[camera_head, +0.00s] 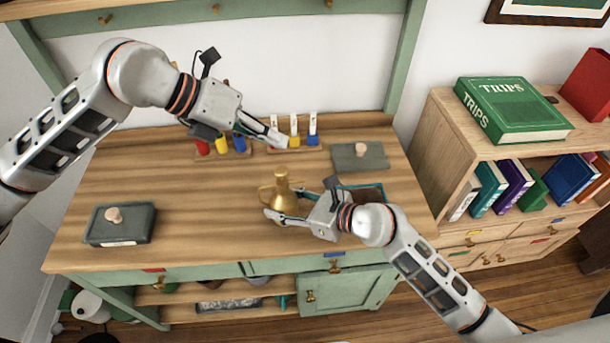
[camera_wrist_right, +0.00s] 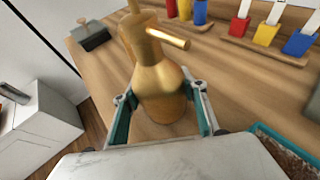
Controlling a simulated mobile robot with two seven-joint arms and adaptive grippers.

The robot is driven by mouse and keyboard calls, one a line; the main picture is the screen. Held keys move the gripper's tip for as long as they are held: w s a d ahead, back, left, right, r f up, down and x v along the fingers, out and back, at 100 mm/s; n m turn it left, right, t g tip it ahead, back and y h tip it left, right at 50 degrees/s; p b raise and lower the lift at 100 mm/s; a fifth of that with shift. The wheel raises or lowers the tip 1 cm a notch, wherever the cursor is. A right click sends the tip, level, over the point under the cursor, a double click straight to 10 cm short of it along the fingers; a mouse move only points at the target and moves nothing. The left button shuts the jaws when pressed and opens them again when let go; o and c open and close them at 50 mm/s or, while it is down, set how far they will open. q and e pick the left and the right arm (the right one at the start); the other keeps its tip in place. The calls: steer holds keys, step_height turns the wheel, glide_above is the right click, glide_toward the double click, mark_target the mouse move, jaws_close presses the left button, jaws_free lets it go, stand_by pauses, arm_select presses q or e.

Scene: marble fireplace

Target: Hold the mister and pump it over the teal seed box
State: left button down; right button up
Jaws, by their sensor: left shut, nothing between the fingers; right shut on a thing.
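The brass mister (camera_head: 284,203) stands upright at the middle right of the wooden bench top (camera_head: 180,190). It also fills the middle of the right wrist view (camera_wrist_right: 160,85), with its spout pointing right. My right gripper (camera_head: 281,217) is shut around the mister's lower body. The teal seed box (camera_head: 372,191) with brown soil lies just right of the mister, partly hidden by my right gripper; its corner shows in the right wrist view (camera_wrist_right: 268,137). My left gripper (camera_head: 280,140) is shut and empty, above the back of the bench near the label stand.
A grey box with a round knob (camera_head: 122,229) sits at the left front. A grey lid with a knob (camera_head: 359,156) lies behind the seed box. Wooden racks hold red, yellow and blue tags (camera_head: 296,148) at the back. The middle left of the bench is clear.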

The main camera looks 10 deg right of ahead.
stand_by(0.4)
steer(key=o, duration=1.4)
steer(key=shift+o, duration=0.2)
steer(key=v, duration=1.2)
steer(key=shift+f, duration=0.1)
